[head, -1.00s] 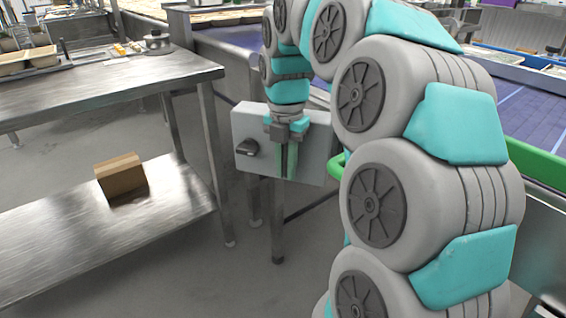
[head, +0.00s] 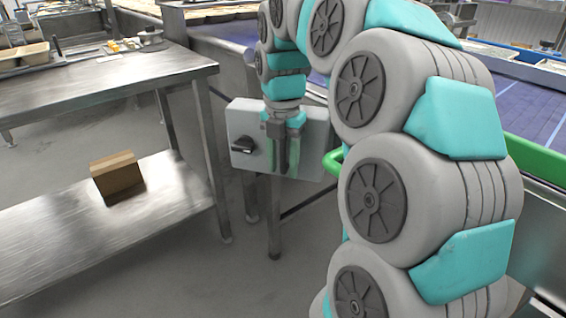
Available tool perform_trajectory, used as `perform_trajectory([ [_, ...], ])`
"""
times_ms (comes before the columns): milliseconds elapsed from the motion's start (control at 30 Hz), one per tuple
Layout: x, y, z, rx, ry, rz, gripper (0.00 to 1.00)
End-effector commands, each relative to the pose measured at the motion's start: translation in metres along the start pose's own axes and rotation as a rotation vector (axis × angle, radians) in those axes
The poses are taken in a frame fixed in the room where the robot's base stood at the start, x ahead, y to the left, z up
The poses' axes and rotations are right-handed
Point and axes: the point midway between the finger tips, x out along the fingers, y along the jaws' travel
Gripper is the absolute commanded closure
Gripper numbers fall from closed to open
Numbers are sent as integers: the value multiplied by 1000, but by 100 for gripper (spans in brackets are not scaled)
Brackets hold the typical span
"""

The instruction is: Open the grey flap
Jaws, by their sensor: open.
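A grey box (head: 310,150) with a black rotary knob (head: 243,145) on its left part is mounted at the side of the conveyor. Its front face is the only grey panel I can make out; I cannot tell a separate flap or its edges. My gripper (head: 281,165) points down in front of this face, right of the knob. Its fingers overlap the box in the picture, and I cannot tell whether they touch it. The gripper is open, with no object visible in it. The fingers and arm cover the middle of the face.
A steel table (head: 120,80) stands at the left, with a cardboard box (head: 117,177) on its lower shelf. A green rail (head: 545,165) and a blue conveyor belt (head: 520,100) lie at the right. Bare floor shows below the grey box.

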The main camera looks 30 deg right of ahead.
Motion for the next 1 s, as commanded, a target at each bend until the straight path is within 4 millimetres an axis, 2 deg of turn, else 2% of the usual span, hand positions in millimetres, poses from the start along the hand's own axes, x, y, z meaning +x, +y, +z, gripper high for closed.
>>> perform_trajectory([
  [167, -8, 1, 0, -1, -2, 2, 53],
  [500, -54, 1, 1, 0, -4, 5, 53],
  [700, -72, 1, 0, -1, -2, 3, 53],
  [1000, -78, 0, 0, 0, -1, 1, 53],
])
